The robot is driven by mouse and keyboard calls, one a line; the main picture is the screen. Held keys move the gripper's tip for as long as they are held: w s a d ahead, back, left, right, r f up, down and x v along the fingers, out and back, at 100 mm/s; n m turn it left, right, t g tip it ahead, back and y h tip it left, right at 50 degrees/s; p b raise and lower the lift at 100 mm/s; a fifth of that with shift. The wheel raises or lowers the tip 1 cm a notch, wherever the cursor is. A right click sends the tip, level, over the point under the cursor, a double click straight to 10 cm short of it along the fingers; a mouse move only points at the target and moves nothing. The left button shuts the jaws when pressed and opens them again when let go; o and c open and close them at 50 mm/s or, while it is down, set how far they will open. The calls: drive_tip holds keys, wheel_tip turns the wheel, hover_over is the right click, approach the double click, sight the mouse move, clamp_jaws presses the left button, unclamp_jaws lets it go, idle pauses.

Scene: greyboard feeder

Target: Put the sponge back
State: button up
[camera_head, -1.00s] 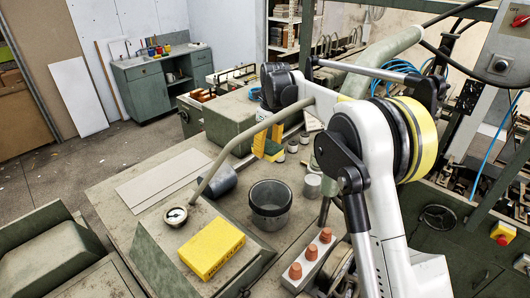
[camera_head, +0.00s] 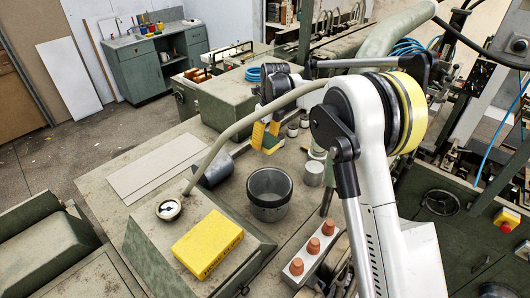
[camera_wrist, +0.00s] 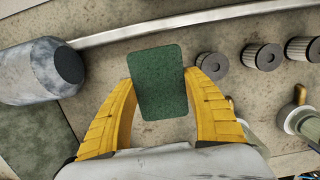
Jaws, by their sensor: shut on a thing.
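My gripper (camera_head: 267,133) has yellow fingers, which also show in the wrist view (camera_wrist: 161,105). They are shut on the sides of the sponge (camera_wrist: 158,82), whose dark green face is toward the wrist camera. In the head view the sponge (camera_head: 271,145) shows green and yellow, partly covered by a finger. It is over the bench, behind the dark bucket (camera_head: 268,198). I cannot tell whether it touches the bench top.
A curved pipe (camera_head: 235,123) passes left of my gripper. Small cylinders (camera_wrist: 262,56) stand right of the sponge. A flat board (camera_head: 155,165) lies on the bench's left.

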sight(265, 156)
wheel_tip(265, 156, down, 5)
idle(0.3)
drive_tip(key=shift+f, duration=0.2)
drive_tip(key=o, duration=1)
drive_tip(key=shift+r, duration=0.2)
drive_tip(key=r, duration=0.3)
drive_tip(key=d+r, duration=0.1)
drive_tip(key=r, duration=0.3)
drive_tip(key=s+r, duration=0.1)
drive_tip(key=r, duration=0.2)
drive_tip(key=shift+d+r, duration=0.2)
drive_tip(key=shift+d, duration=0.1)
